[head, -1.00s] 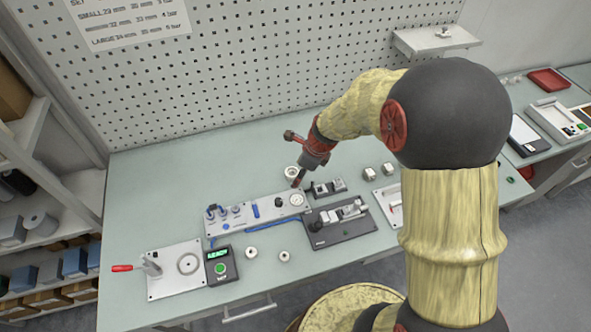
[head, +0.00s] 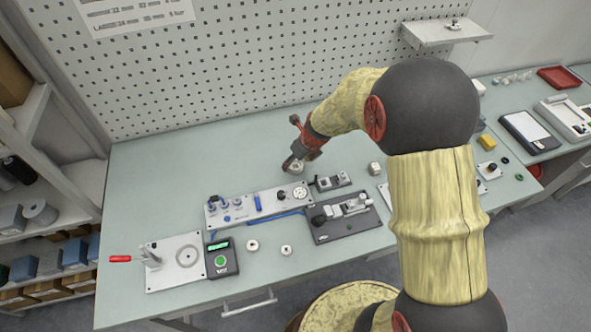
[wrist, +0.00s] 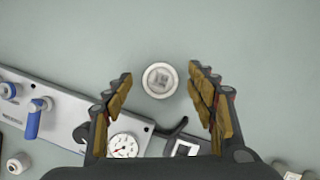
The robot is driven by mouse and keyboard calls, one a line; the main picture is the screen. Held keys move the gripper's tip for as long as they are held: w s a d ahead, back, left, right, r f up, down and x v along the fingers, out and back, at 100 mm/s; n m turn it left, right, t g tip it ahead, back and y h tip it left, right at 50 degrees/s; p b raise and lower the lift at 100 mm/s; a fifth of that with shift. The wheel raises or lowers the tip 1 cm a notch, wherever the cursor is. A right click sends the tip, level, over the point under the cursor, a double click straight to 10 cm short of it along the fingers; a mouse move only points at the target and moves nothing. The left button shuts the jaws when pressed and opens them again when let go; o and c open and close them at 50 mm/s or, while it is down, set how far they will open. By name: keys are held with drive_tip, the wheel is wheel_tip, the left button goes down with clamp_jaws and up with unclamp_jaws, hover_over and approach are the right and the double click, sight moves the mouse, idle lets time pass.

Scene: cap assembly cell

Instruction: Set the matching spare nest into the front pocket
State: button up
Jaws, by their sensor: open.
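A round white nest-like piece (wrist: 160,80) with a pale square mark in its middle lies on the bench behind the valve panel. It also shows in the head view (head: 297,168), partly covered by my gripper (head: 293,163). In the wrist view my gripper (wrist: 160,74) is open, its fingers on either side of this piece and apart from it. Two smaller round pieces, one on the left (head: 252,245) and one on the right (head: 286,250), lie at the bench front. A plate (head: 160,275) at front left has a round ring seat (head: 187,256); I cannot tell if this is the front pocket.
The valve panel (head: 240,209) with blue knobs and a gauge (wrist: 124,146) lies just in front of the piece. A dark fixture (head: 345,229) stands to its right. A red-handled clamp (head: 148,256) and a control box (head: 221,261) stand at front left. The bench's back left is clear.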

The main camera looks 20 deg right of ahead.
drive_tip(key=shift+x, duration=0.85)
drive_tip(key=shift+s, duration=0.1)
drive_tip(key=shift+c, duration=0.5)
drive_tip(key=c, duration=1.1)
drive_tip(key=shift+c, duration=0.6)
drive_tip(key=shift+r, duration=0.15)
